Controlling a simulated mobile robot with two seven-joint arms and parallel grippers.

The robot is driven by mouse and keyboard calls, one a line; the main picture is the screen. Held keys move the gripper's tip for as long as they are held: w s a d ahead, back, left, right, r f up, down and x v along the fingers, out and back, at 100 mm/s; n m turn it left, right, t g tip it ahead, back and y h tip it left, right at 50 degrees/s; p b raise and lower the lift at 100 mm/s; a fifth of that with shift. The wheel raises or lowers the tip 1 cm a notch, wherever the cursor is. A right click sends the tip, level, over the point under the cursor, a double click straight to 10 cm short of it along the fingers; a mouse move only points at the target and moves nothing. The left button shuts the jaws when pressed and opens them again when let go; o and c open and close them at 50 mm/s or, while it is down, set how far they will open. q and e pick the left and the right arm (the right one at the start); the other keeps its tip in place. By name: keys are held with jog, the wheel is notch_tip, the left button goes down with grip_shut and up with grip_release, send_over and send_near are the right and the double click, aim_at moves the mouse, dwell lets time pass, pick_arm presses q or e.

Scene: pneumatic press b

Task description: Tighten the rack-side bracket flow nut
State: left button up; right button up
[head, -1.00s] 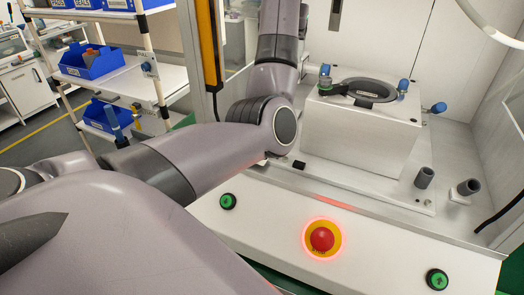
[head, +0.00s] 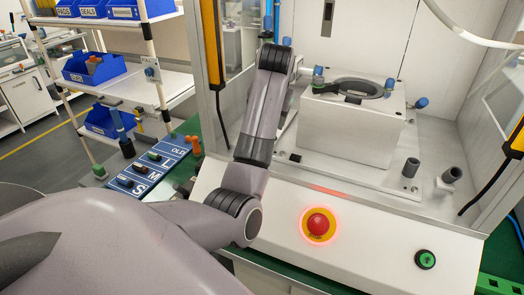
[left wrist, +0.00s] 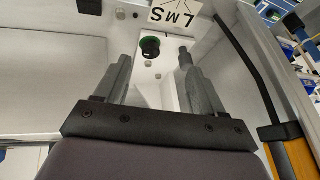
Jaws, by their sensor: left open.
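In the head view, a blue-capped fitting (head: 318,72) stands at the left end of the bracket beside the black ring (head: 358,88) on the white block (head: 348,130). Other blue fittings (head: 389,86) are on its right side; I cannot tell which carries the bracket flow nut. My left arm reaches up to the left of the block, its fingers hidden in the head view. In the left wrist view my left gripper (left wrist: 154,56) is open and empty. A round black and green part (left wrist: 150,47) shows between its fingertips, apparently beyond them. My right gripper is out of view.
A sloped panel holds a red stop button (head: 318,224) and a green button (head: 426,259). A blue sorting board (head: 150,165) and a rack with blue bins (head: 95,66) are at the left. Yellow-black uprights frame the press.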

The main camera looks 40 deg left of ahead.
pick_arm(q)
jog(key=s+d+f+m, duration=0.1)
jog(key=s+d+f, duration=0.1)
jog(key=s+f, duration=0.2)
notch_tip(320, 180, down, 3)
jog(key=shift+r, duration=0.2)
jog(key=shift+s, duration=0.1)
